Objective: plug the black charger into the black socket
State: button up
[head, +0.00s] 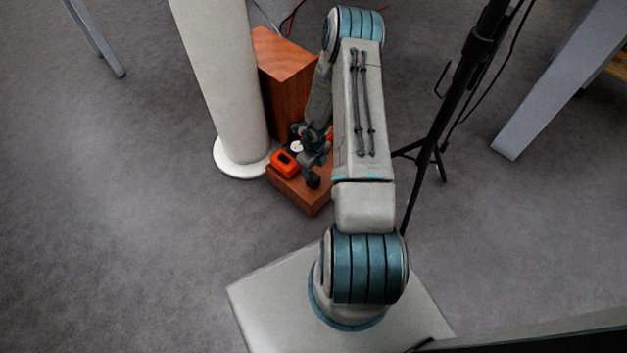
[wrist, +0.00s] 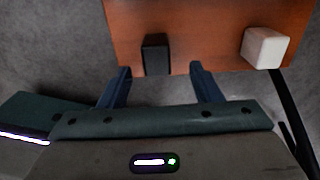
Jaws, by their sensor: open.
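The black charger (wrist: 156,54) is a small dark block on the reddish wooden board (wrist: 200,20), near its edge, in the wrist view. My gripper (wrist: 160,69) is open, with one blue finger on each side of the charger's near end. The fingers look apart from it, and whether they reach down to its height I cannot tell. In the head view my gripper (head: 313,160) is over the low wooden step, and a small dark block (head: 313,181) there may be the charger or a finger. I cannot make out the black socket in either view.
A white block (wrist: 264,48) stands on the board, right of the charger. An orange-red piece with a dark top (head: 285,162) and a white round piece (head: 296,146) sit beside my gripper. A white column (head: 225,75) stands left, a black tripod (head: 437,130) right.

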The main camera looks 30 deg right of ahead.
aim_at(313, 176)
jog(key=f+b, duration=0.1)
jog(key=f, duration=0.1)
jog(key=f+b, duration=0.2)
jog(key=f, duration=0.1)
jog(key=shift+s+a+f+b, duration=0.15)
jog(key=shift+a+b, duration=0.05)
jog(key=shift+b, duration=0.1)
jog(key=shift+c, duration=0.4)
jog(key=c, duration=0.9)
